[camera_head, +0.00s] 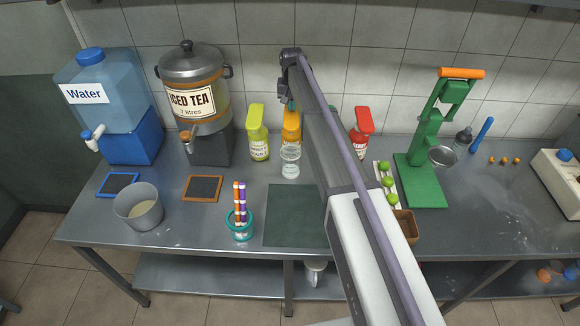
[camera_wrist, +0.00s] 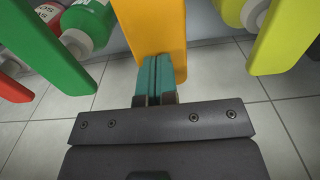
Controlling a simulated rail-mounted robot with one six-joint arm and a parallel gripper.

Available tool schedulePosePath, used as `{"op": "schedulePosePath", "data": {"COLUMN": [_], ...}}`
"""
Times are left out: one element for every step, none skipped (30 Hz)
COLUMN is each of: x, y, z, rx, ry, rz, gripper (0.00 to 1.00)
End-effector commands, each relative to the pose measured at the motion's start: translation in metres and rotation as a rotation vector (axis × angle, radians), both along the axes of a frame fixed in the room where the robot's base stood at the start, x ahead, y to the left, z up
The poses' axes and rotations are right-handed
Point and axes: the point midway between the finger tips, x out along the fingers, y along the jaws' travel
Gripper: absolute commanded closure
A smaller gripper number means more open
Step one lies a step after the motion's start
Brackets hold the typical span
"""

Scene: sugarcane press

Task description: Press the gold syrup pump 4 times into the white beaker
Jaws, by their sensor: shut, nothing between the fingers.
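The gold syrup pump (camera_head: 291,123) stands at the back of the counter, its orange top partly covered by my gripper and arm. Its flat orange head fills the upper middle of the wrist view (camera_wrist: 150,25). A white, translucent beaker (camera_head: 290,162) stands upright just in front of the gold bottle. My gripper (camera_head: 291,104) is shut and empty at the top of the gold pump. In the wrist view its teal fingertips (camera_wrist: 157,60) overlap the orange head; I cannot tell whether they touch it.
A yellow-green pump (camera_head: 258,135) stands left of the gold one, and a red pump (camera_head: 361,132) stands to the right. A green pump head (camera_wrist: 45,45) shows close by in the wrist view. A green press (camera_head: 425,160) stands farther right. A dark mat (camera_head: 290,215) lies in front.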

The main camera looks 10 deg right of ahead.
Motion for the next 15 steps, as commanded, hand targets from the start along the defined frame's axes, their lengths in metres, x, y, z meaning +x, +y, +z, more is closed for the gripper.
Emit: {"op": "schedulePosePath", "data": {"x": [0.000,0.000,0.000,0.000,0.000,0.000,0.000,0.000,0.000,0.000,0.000,0.000,0.000,0.000,0.000], "y": [0.000,0.000,0.000,0.000,0.000,0.000,0.000,0.000,0.000,0.000,0.000,0.000,0.000,0.000,0.000], "z": [-0.004,-0.005,-0.006,-0.007,-0.008,-0.010,-0.011,-0.012,-0.013,-0.014,-0.015,-0.017,-0.018,-0.019,-0.020], "rx": [0.000,0.000,0.000,0.000,0.000,0.000,0.000,0.000,0.000,0.000,0.000,0.000,0.000,0.000,0.000], "ry": [0.000,0.000,0.000,0.000,0.000,0.000,0.000,0.000,0.000,0.000,0.000,0.000,0.000,0.000,0.000], "rz": [0.000,0.000,0.000,0.000,0.000,0.000,0.000,0.000,0.000,0.000,0.000,0.000,0.000,0.000,0.000], "gripper": [1.00,1.00,1.00,1.00,1.00,1.00,1.00,1.00,1.00,1.00,1.00,1.00,1.00,1.00,1.00]}}
